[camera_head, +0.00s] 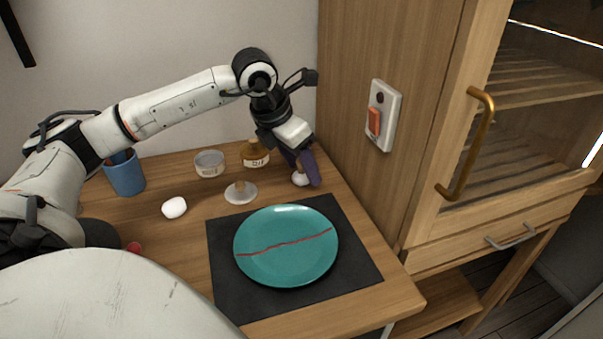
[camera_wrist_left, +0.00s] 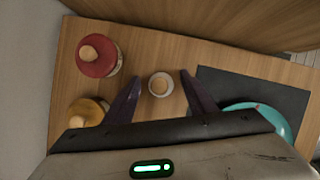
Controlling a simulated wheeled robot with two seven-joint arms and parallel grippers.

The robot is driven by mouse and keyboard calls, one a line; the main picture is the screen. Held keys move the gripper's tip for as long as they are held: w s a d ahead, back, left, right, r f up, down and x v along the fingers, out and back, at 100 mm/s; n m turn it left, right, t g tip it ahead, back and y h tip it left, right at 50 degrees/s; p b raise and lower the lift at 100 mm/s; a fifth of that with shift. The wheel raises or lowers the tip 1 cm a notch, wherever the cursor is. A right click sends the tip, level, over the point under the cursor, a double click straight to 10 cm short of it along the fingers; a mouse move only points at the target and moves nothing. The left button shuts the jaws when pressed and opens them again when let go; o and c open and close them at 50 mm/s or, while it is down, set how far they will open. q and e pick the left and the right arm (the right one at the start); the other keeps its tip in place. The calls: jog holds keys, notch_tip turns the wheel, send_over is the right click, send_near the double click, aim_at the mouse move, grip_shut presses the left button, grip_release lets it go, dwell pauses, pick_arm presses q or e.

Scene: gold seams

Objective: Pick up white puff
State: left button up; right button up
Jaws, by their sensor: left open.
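A smooth white rounded lump, which looks like the white puff (camera_head: 174,207), lies on the table at the left in the head view. My left gripper (camera_head: 304,170) is well to the right of it, pointing down behind the plate. In the left wrist view my left gripper (camera_wrist_left: 158,80) is open, with its two dark fingers apart. A small round white-rimmed thing with a beige middle (camera_wrist_left: 160,85) shows between them. In the head view a small white thing (camera_head: 300,179) shows at the fingers, partly hidden; I cannot tell if they touch it.
A teal plate (camera_head: 285,262) with a red seam lies on a dark mat (camera_head: 360,276). A blue cup (camera_head: 125,176), a clear jar (camera_head: 209,163), an amber jar (camera_head: 254,155) and a clear dish (camera_head: 241,193) stand behind. The wooden cabinet (camera_head: 390,190) closes off the right.

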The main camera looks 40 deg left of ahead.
pick_arm(q)
jog(key=c, duration=1.1)
notch_tip(320, 180, up, 10)
jog(key=shift+r+p, duration=0.1)
jog(key=shift+p, duration=0.5)
jog(key=o, duration=0.4)
jog(key=c, duration=0.3)
